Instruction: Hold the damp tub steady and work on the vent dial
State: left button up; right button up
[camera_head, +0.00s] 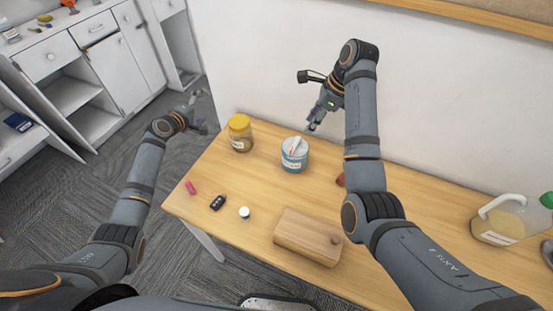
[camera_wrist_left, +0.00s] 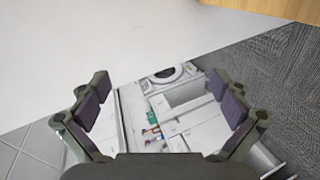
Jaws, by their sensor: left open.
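The damp tub (camera_head: 295,160), a round white tub with a blue label, stands upright towards the back of the wooden table. A pale, narrow raised part shows on its top; I cannot make out the vent dial clearly. My right gripper (camera_head: 313,124) is just above and behind the tub, pointing down; whether its fingers are open or touch the tub is unclear. My left gripper (camera_head: 199,110) is off the table's left side, away from the tub. In the left wrist view its fingers (camera_wrist_left: 165,103) are spread with nothing between them.
A yellow-lidded jar (camera_head: 240,138) stands left of the tub. A pink item (camera_head: 190,187), a black item (camera_head: 217,202), a small white-topped item (camera_head: 244,212) and a wooden box (camera_head: 307,237) lie nearer. A jug (camera_head: 498,222) stands far right. White cabinets (camera_head: 115,70) are beyond the left side.

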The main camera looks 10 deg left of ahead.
pick_arm(q)
jog(key=s+d+r+n+t+h, duration=0.25)
jog(key=d+r+h, duration=0.25)
jog(key=d+r, duration=0.55)
jog(key=n+g+h, duration=0.5)
jog(key=n+h, duration=0.1)
jog(key=n, duration=0.4)
send_near(303, 147)
jog(key=shift+w+f, duration=0.8)
jog(key=shift+f, duration=0.05)
jog(key=shift+w+d+n, duration=0.1)
jog(key=shift+w+n, duration=0.1)
jog(key=shift+n, duration=0.05)
jog(key=x, duration=1)
jog(key=shift+f, duration=0.15)
jog(key=c, duration=1.3)
